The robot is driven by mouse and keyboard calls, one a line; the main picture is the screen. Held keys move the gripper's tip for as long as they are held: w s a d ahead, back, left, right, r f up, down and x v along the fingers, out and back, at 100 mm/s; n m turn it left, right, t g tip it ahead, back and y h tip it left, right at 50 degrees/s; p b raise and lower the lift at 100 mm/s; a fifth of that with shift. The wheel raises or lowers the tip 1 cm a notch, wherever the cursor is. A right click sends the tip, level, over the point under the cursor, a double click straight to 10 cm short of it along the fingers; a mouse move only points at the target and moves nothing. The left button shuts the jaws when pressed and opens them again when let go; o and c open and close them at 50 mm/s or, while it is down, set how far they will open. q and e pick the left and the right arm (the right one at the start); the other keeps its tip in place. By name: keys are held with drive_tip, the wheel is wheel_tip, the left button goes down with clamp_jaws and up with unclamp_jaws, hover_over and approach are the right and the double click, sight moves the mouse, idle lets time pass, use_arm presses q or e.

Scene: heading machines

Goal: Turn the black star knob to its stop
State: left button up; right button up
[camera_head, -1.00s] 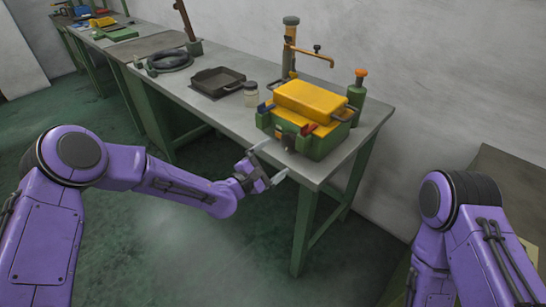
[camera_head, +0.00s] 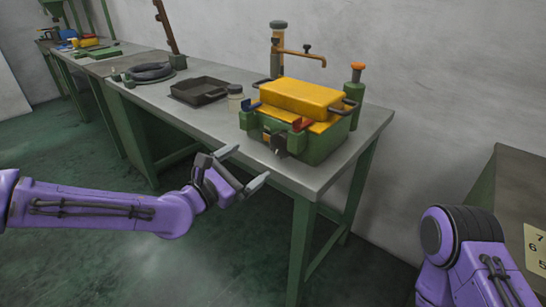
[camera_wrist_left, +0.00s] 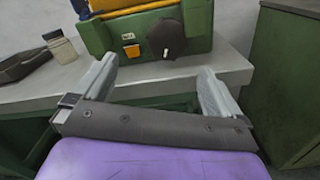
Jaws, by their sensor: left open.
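The black star knob (camera_wrist_left: 165,38) sits on the front face of a green box (camera_wrist_left: 200,22) in the left wrist view. In the head view the knob (camera_head: 280,144) is a small dark shape on the green box (camera_head: 315,147), which stands at the bench's near right end. My left gripper (camera_head: 245,168) is open and empty in front of the bench edge. In the left wrist view its fingers (camera_wrist_left: 157,72) are spread, with the knob beyond and between them, apart from both. My right arm (camera_head: 460,245) shows at the lower right, but its gripper is out of view.
A yellow case (camera_head: 305,98) lies on the green box. A jar (camera_head: 235,98), a black tray (camera_head: 203,90) and an orange-topped green bottle (camera_head: 355,95) stand nearby on the grey bench (camera_head: 195,122). A brass tap (camera_head: 290,50) rises behind. Another table (camera_head: 515,190) stands at the right.

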sight(278, 147)
use_arm(q)
drive_tip(key=x, duration=0.5)
drive_tip(key=d+x, duration=0.1)
drive_tip(key=x, duration=0.2)
drive_tip(key=shift+d+f, duration=0.15)
drive_tip(key=shift+d, duration=0.1)
drive_tip(key=shift+w+d, duration=0.35)
drive_tip(key=shift+w, duration=0.15)
drive_tip(key=c, duration=1)
drive_tip(key=shift+m, duration=0.3)
